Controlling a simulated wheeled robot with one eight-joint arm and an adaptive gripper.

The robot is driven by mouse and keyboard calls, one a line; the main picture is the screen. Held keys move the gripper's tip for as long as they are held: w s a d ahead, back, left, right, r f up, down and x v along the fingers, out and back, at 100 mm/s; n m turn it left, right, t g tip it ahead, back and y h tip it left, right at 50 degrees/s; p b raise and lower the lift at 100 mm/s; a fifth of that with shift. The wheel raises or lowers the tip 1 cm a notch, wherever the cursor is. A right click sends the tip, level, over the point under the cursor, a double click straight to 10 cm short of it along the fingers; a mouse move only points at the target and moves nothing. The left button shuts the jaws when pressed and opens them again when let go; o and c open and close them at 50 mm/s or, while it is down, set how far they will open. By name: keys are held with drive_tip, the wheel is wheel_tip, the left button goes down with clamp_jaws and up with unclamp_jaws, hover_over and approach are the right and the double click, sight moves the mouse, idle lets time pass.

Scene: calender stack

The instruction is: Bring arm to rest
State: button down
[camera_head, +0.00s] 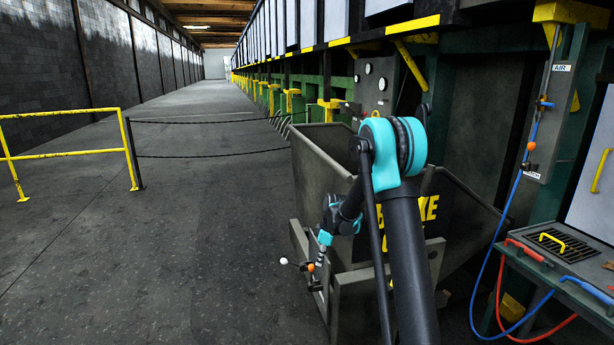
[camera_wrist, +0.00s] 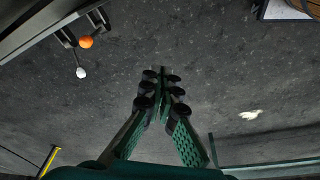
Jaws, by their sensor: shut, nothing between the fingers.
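My gripper (camera_wrist: 161,82) points down over bare dark floor in the wrist view. Its green ribbed fingers with black pads come together at the tips, and nothing is between them. In the head view my arm reaches up and forward, bends at a teal elbow, and its wrist hangs beside the front left corner of a grey metal bin (camera_head: 318,163). The arm hides part of the bin's yellow lettering.
An orange knob (camera_wrist: 86,42) and a white knob (camera_wrist: 81,73) on levers stick out from the bin's frame, close to my wrist. Blue and red hoses (camera_head: 503,262) hang at the right. A yellow railing (camera_head: 70,152) stands left. The aisle floor (camera_head: 190,230) is clear.

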drive_tip(key=s+d+r+m+t, duration=0.1)
drive_tip(key=s+d+r+m, duration=0.35)
drive_tip(key=s+r, duration=0.4)
drive_tip(key=s+d+m, duration=0.3)
drive_tip(key=s, duration=0.6)
drive_tip(key=s+d+f+m+t+h, duration=0.1)
drive_tip(key=s+d+m, duration=0.2)
drive_tip(key=s, duration=0.6)
drive_tip(key=s+d+f+m+t+h, duration=0.1)
drive_tip(key=s+d+m, duration=0.2)
drive_tip(key=s, duration=0.6)
drive_tip(key=shift+s+d+m, duration=0.2)
drive_tip(key=shift+d+m, duration=0.05)
drive_tip(key=shift+m, duration=0.2)
